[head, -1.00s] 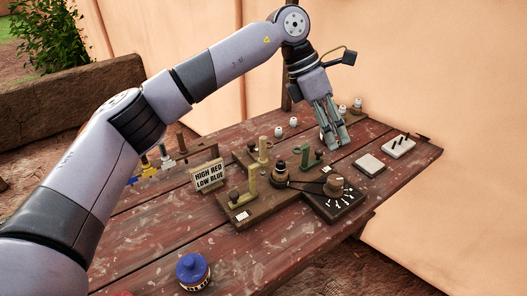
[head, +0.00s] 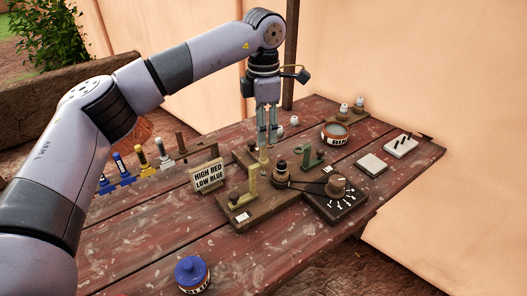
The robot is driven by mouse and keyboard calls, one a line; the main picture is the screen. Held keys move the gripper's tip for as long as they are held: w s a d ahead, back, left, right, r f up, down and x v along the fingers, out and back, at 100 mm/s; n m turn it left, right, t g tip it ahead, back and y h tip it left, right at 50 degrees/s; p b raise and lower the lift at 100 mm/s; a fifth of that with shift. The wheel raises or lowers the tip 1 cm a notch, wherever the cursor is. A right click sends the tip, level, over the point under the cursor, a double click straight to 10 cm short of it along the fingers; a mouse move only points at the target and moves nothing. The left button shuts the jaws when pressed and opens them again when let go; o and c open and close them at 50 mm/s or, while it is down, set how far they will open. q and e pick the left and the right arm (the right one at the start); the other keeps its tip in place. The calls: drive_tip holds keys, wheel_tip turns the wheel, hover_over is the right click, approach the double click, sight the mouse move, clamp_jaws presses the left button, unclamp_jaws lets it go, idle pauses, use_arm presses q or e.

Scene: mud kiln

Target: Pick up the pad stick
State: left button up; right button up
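A pale upright stick (head: 264,160), which looks like the pad stick, stands at the back of the wooden fixture (head: 270,205) on the table in the head view. Its top is partly hidden by my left gripper (head: 268,142). That gripper points straight down with its fingertips at the stick's upper end. A gap shows between its fingers, and I cannot tell whether they touch the stick. My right gripper is not in view.
A sign (head: 207,176) reading "HIGH RED LOW BLUE" stands left of the fixture. A green bracket (head: 313,156), a dial knob (head: 335,186) and a round tin (head: 335,133) are to the right. A blue-lidded jar (head: 192,272) stands at the front. The table's front right is clear.

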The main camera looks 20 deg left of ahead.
sight(264, 160)
use_arm(q)
drive_tip(key=shift+s+f+p, duration=0.15)
drive_tip(key=shift+f+p, duration=0.25)
drive_tip(key=shift+f, duration=1.1)
drive_tip(key=shift+s+f+p, duration=0.1)
drive_tip(key=shift+f+p, duration=0.25)
drive_tip(key=shift+f, duration=1.1)
drive_tip(key=shift+d, duration=0.1)
drive_tip(key=shift+c, duration=0.5)
clamp_jaws()
